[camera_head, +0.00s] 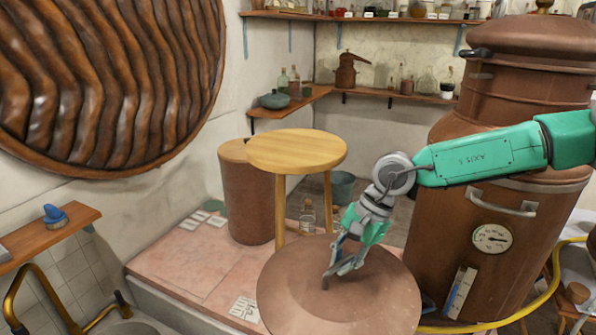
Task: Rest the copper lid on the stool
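The copper lid (312,308) is a broad, shallow brown disc at the bottom centre, in front of the stool. What lies beneath it is hidden. The round wooden stool (297,149) stands behind it on the pink tiled platform, and its top is bare. My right gripper (340,276) reaches in from the right and points down at the middle of the lid. Its fingertips meet or nearly meet the lid there. Whether they close on a handle is too small to tell. My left gripper is not in view.
A tall copper still (452,250) with a gauge stands at the right, under my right arm. A brown cylinder (243,195) stands left of the stool, a bucket (342,187) behind it. A glass bottle (307,217) stands by its legs. A yellow hose (537,303) curves at lower right.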

